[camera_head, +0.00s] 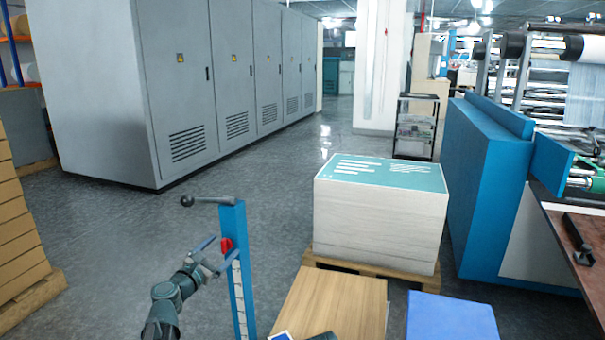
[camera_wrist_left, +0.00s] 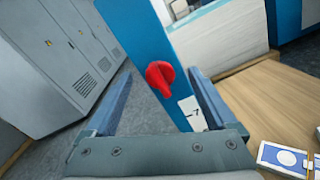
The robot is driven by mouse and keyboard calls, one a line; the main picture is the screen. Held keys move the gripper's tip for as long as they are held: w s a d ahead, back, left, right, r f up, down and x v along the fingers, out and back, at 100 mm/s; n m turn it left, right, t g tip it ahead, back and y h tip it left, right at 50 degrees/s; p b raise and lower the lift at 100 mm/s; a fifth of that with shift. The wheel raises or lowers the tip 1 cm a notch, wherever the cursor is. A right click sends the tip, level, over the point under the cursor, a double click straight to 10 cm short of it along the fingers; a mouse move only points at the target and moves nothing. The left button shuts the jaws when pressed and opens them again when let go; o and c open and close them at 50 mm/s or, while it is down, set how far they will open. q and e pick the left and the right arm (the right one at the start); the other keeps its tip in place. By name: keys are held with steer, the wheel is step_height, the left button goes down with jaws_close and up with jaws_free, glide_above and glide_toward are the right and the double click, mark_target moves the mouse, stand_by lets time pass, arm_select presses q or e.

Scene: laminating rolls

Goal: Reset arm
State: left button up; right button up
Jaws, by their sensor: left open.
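My left gripper (camera_head: 208,249) is open beside a blue upright post (camera_head: 238,275) that carries a red knob (camera_head: 226,245). In the left wrist view, the two fingers of my left gripper (camera_wrist_left: 159,76) stand wide apart. The red knob (camera_wrist_left: 160,77) shows between them, on the face of the blue post (camera_wrist_left: 133,38), with a small white label (camera_wrist_left: 190,112) below it. Nothing is held in the fingers. I cannot tell whether a finger touches the post. A dark lever with a ball end (camera_head: 187,201) sticks out from the post top. My right gripper is not in view.
A wooden tabletop (camera_head: 327,302) and a blue block (camera_head: 450,318) are at the front. A paper stack (camera_head: 378,225) on a pallet stands behind them. Grey cabinets (camera_head: 175,90) line the back left. A blue machine (camera_head: 485,190) is at right. Open floor lies left of the post.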

arm_select(q)
steer(key=shift+n, duration=1.3)
